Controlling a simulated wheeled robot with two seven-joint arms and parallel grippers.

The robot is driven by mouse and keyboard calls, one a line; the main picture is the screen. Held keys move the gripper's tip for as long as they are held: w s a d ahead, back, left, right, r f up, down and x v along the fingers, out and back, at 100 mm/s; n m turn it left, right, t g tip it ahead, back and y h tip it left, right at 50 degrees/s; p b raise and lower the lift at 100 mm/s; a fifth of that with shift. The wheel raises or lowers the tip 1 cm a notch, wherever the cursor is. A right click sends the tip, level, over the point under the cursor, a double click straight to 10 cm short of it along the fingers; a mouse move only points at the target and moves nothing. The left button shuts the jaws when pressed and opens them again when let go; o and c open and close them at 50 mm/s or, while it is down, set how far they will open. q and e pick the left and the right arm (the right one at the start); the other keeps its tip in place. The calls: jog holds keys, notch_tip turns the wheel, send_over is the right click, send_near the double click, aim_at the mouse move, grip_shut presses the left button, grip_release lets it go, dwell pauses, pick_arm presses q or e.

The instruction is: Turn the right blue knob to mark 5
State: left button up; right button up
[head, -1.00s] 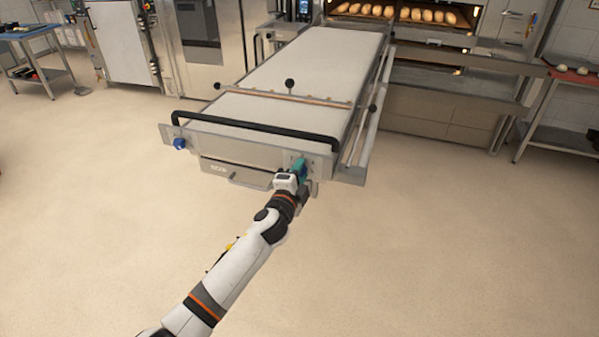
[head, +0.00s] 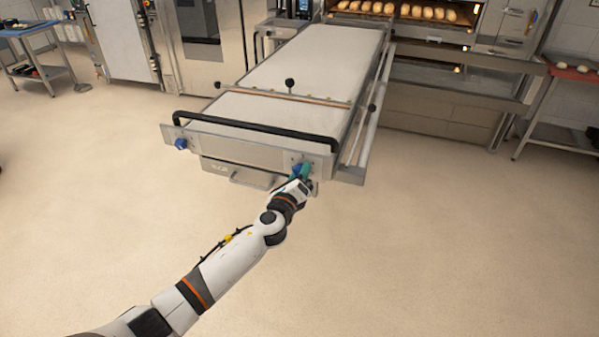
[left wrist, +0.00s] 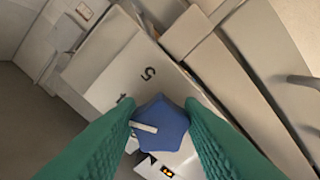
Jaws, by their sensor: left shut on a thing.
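The right blue knob (head: 297,168) sits on the front panel of the loader table, at its right end. My left gripper (head: 304,172), with green fingers, is shut on it. In the left wrist view the right blue knob (left wrist: 168,120) lies between the two green fingertips (left wrist: 160,128). Its white pointer line points left in that view, toward the left finger. The mark 5 (left wrist: 148,73) is above the knob, away from the pointer's end. Another mark is partly hidden by the left finger. My right gripper is not in view.
The left blue knob (head: 181,144) is at the panel's other end. A black handle bar (head: 255,127) runs along the table's front edge above the panel. A small red-orange light (left wrist: 167,172) shows below the knob. The floor in front is clear.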

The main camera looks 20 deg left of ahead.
pick_arm(q)
jog(key=shift+a+f+m+p, duration=0.1)
jog(key=shift+m+p, duration=0.9)
jog(key=shift+m, duration=1.8)
jog(key=shift+a+f+m+p, duration=0.1)
jog(key=shift+m+p, duration=0.9)
jog(key=shift+m, duration=1.8)
jog(key=o, duration=1)
jog(key=shift+r, duration=0.1)
jog(key=s, duration=1.2)
jog(key=shift+a+b, duration=0.25)
jog(key=shift+b, duration=0.15)
